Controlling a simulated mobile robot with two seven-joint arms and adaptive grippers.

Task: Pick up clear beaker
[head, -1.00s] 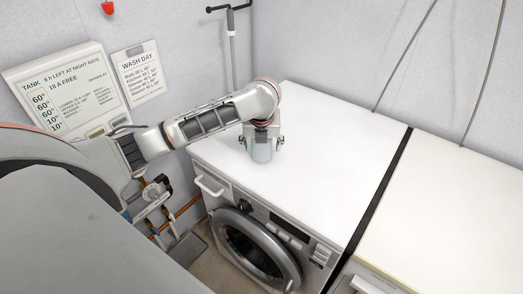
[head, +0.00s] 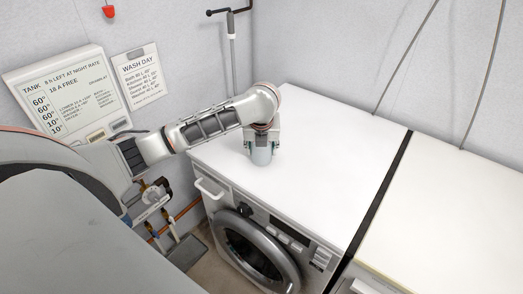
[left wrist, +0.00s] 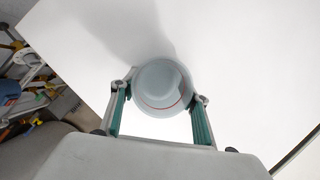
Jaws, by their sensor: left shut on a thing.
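The clear beaker (head: 261,156) is upright at the left part of the white top of the washing machine. It also shows from above in the left wrist view (left wrist: 160,85), with a thin red line on it. My left gripper (head: 262,143) points down over it, with one finger on each side. In the left wrist view the fingers (left wrist: 160,108) are shut on the beaker. Whether its base touches the white top cannot be told. My right gripper is not in view.
The white washing machine top (head: 320,150) is clear around the beaker. A dark gap (head: 378,205) parts it from a cream top (head: 455,215) on the right. A grey pole (head: 232,60) stands behind at the wall. Pipes and valves (head: 155,200) are low at the left.

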